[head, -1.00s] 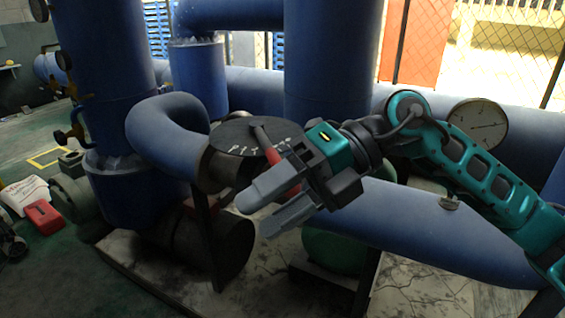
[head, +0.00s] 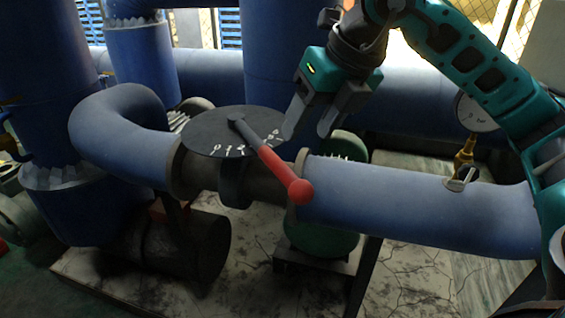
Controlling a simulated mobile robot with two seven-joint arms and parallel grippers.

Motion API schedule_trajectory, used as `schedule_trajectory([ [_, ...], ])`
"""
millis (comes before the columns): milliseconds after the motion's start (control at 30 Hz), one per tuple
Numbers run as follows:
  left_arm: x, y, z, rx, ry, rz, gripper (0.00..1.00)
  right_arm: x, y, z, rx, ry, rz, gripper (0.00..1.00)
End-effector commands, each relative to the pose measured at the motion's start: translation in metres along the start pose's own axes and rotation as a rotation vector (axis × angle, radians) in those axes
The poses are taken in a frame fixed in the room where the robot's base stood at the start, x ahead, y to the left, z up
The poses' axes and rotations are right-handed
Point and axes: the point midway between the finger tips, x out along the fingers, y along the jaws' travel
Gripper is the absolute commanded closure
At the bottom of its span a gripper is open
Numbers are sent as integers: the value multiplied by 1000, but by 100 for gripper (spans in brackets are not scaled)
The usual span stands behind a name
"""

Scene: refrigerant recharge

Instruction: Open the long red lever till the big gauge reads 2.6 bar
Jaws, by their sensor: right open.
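The long red lever (head: 283,172) pivots at the centre of a dark round dial plate (head: 205,140) with white numbers, on the valve between blue pipes. It points toward the front right, past the numbers, and ends in a red ball. My right gripper (head: 308,133) is open and empty, with its fingers pointing down just behind and right of the lever, apart from it in the picture. The big gauge (head: 478,112) stands on a brass stem at the right. My arm covers part of its face, and its reading cannot be made out. My left gripper is not in view.
A blue pipe (head: 400,200) runs right from the valve, with a small metal fitting (head: 461,180) on top. A blue pipe elbow (head: 115,115) and thick vertical pipes stand at the left and back. Free room lies above and in front of the lever.

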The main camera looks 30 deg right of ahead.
Motion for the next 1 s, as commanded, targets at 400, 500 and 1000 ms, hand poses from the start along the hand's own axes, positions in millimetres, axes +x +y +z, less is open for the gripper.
schedule_trajectory([
  [400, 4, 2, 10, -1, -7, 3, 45, 83, 0, -1, -1, 4, 2, 45],
  [500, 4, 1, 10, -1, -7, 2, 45, 94, 0, 0, 0, 3, 2, 45],
  [1000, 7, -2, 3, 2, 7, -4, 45, 102, 1, 0, -1, 1, 2, 53],
])
